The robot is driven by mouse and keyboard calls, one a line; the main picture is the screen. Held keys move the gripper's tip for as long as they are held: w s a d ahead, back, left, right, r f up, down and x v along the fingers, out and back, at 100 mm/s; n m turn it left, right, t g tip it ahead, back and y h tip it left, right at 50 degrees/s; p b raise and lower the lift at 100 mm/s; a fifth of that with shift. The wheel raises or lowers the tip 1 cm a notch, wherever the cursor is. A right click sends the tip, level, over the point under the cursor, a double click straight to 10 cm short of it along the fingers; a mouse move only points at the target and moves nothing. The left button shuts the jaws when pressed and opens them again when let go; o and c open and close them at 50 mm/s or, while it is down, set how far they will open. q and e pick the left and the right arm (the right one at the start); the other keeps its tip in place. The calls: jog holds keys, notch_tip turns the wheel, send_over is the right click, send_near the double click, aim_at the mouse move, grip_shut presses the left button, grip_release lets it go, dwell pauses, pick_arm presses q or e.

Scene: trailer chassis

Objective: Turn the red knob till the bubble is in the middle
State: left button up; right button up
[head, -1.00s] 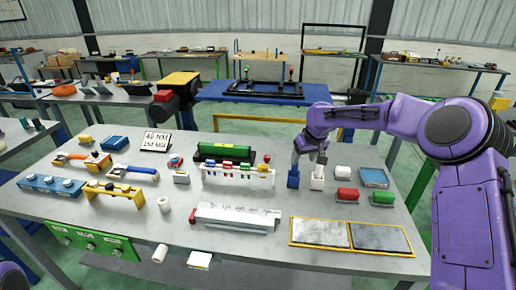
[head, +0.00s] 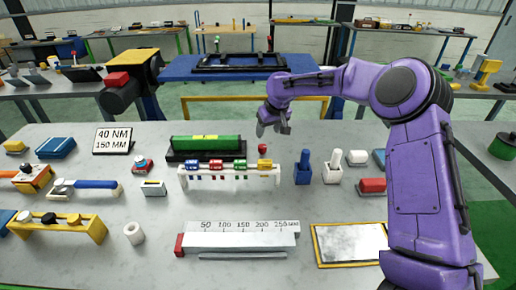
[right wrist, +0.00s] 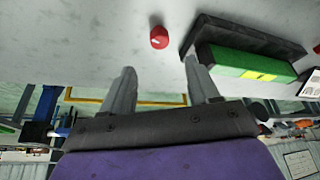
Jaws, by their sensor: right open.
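The level is a green bar (head: 206,143) with a yellow window on a black base, at the back middle of the bench. The bubble is too small to make out. In the right wrist view a round red knob (right wrist: 159,37) with a white mark sits on the grey bench, just beside one end of the green bar (right wrist: 250,64). My right gripper (head: 273,130) is over the bench, right of the level. Its two fingers (right wrist: 160,64) are apart and empty, and the knob shows beyond their tips, not touched. My left gripper is out of view.
A white rack (head: 230,178) with coloured tags stands in front of the level. A blue holder (head: 303,174) and a white holder (head: 332,174) stand to its right. A sign (head: 115,140) stands left of the level. Bare bench lies behind the level.

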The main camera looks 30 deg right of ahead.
aim_at(263, 147)
jog(key=p+x, duration=0.2)
jog(key=x, duration=0.9)
jog(key=shift+r, duration=0.1)
jog(key=c, duration=1)
jog(key=shift+a+r+m+h+p, duration=0.1)
jog(key=shift+r+m+h+p, duration=0.3)
jog(key=shift+m+p, duration=0.7)
jog(key=shift+f+m+h+p, duration=0.2)
jog(key=shift+m+h+p, duration=0.1)
jog(key=shift+m+p, duration=0.15)
jog(key=shift+f+m+g, duration=0.2)
jog(key=shift+m+g, duration=0.1)
jog(key=shift+m, duration=0.45)
